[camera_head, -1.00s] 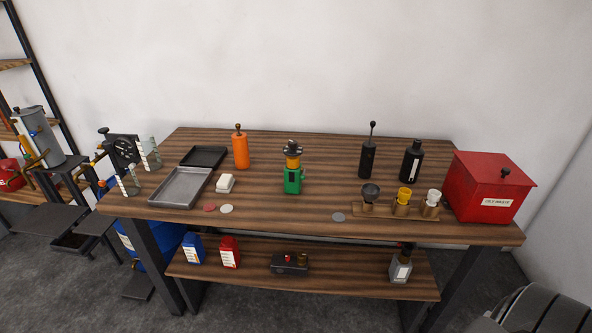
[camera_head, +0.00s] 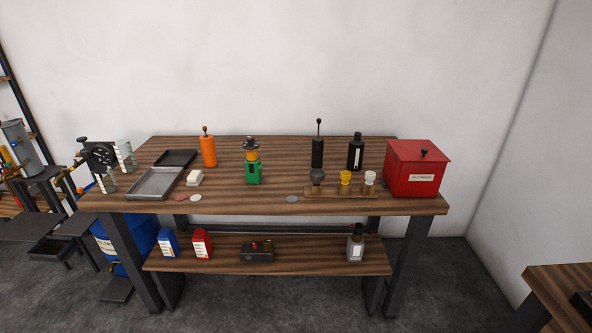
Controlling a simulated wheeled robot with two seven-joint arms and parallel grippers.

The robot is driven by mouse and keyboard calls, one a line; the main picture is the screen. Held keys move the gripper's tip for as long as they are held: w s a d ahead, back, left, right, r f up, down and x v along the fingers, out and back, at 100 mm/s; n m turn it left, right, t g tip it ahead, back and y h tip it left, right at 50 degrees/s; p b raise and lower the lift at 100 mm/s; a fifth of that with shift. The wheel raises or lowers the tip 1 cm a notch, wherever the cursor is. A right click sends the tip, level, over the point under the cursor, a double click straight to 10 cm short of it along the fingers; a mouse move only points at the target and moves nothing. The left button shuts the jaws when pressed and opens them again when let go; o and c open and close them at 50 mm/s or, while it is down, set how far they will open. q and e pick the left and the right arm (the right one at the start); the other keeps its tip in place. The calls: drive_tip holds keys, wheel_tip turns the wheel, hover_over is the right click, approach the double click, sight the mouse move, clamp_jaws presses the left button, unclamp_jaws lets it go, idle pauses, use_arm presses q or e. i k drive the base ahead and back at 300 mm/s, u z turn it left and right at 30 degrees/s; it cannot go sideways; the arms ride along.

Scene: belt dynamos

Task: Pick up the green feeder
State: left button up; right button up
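The green feeder (camera_head: 253,173) stands upright near the middle of the wooden workbench (camera_head: 280,205). It has a green lower body, a yellow-orange band and a dark cap on top. Nothing touches it and the bench around it is clear. Neither of my grippers shows in the head view.
A lower shelf (camera_head: 315,262) holds several items.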

sight(253, 175)
drive_tip(key=z, duration=0.4)
drive_tip(key=i, duration=0.4)
drive_tip(key=z, duration=0.55)
drive_tip(key=i, duration=1.2)
drive_tip(key=u, duration=0.85)
